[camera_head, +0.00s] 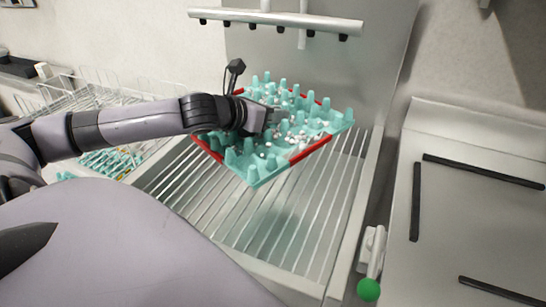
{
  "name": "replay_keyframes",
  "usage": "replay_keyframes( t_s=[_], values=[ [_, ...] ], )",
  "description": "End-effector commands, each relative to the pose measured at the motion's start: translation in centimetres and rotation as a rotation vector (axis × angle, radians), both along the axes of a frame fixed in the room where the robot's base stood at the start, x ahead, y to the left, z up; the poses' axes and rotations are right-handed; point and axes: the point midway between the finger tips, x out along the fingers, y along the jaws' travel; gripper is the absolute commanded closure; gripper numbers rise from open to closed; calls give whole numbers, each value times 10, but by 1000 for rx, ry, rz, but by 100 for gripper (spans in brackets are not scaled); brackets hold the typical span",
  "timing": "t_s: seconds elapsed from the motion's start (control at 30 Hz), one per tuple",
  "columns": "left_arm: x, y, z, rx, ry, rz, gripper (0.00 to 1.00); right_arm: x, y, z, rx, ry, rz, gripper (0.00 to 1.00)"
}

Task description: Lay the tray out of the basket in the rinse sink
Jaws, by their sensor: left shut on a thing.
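A teal egg tray (256,171) with rows of pegs and red strips along its edges is over the slatted rinse sink (300,235), near its back left. White bits lie on the tray. My left gripper (278,117) is shut on the tray near its middle; the fingertips are partly hidden among the pegs. I cannot tell whether the tray touches the slats. The wire basket (75,95) is at the left, with teal pieces in it, partly hidden behind my left arm. My right gripper is not in view.
A spray pipe with nozzles (275,18) crosses above the sink at the back. A lever with a green knob (368,290) stands at the sink's right front. A pale panel with black strips (450,225) lies to the right. The front slats are clear.

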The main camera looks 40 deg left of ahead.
Motion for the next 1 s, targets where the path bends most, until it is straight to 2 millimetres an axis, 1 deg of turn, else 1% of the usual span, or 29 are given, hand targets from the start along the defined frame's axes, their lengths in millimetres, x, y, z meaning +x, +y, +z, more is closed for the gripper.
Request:
replay_keyframes(
  t_s=[0.03, 0.2, 0.3, 0.4, 0.57, 0.7, 0.8, 1.0],
  values=[
    [0, 0, -14, -5, 3, 2, 100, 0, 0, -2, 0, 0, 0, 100],
    [0, 0, -48, -5, 0, 2, 100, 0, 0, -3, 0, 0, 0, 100],
    [0, 0, -64, -3, -1, 1, 100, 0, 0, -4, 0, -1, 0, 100],
    [0, 0, -74, -1, -3, 1, 100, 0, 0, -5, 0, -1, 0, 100],
    [0, 0, -84, 0, -2, 0, 100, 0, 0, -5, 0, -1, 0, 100],
    [0, 0, -104, -2, -1, 1, 100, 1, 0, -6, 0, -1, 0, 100],
    [0, 0, -114, 0, -2, 0, 100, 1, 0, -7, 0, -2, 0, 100],
    [0, 0, -118, 3, -3, -1, 100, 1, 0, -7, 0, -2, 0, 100]
  ],
)
